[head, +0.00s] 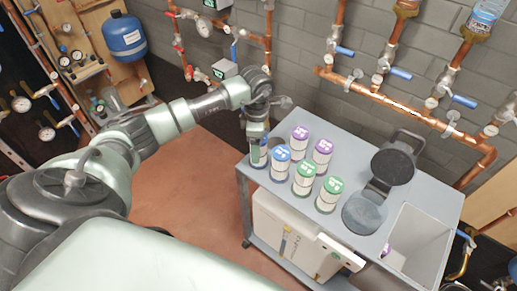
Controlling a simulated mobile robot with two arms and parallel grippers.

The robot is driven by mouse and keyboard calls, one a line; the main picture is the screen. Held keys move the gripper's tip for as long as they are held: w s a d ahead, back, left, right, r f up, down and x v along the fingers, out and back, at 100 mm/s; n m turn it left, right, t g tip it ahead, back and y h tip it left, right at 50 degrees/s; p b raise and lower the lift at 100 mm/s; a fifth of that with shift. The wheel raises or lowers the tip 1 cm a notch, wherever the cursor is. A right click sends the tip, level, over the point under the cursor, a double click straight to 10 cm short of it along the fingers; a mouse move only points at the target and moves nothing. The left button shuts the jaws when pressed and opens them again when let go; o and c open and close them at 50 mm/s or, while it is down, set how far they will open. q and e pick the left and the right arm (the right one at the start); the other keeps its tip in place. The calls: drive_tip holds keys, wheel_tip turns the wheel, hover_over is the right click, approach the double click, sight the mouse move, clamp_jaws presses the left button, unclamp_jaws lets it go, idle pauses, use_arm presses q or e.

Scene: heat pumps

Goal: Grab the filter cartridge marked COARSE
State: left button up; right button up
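Filter cartridges stand upright on the grey cart top in the head view. Two have purple caps (300,133) (323,147), one has a blue cap (280,154), and two have green caps (305,170) (332,185). Their white markings are too small to read, so I cannot tell which says COARSE. My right gripper is out of view.
The cart (290,205) also carries a dark, round, open-lidded device (365,212) and a grey open bin (418,243) at right. A white box (290,235) sits below. Copper pipes (400,105) with blue-handled valves line the wall behind. Floor left of the cart is clear.

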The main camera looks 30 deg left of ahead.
use_arm(q)
drive_tip(key=c, duration=1.6)
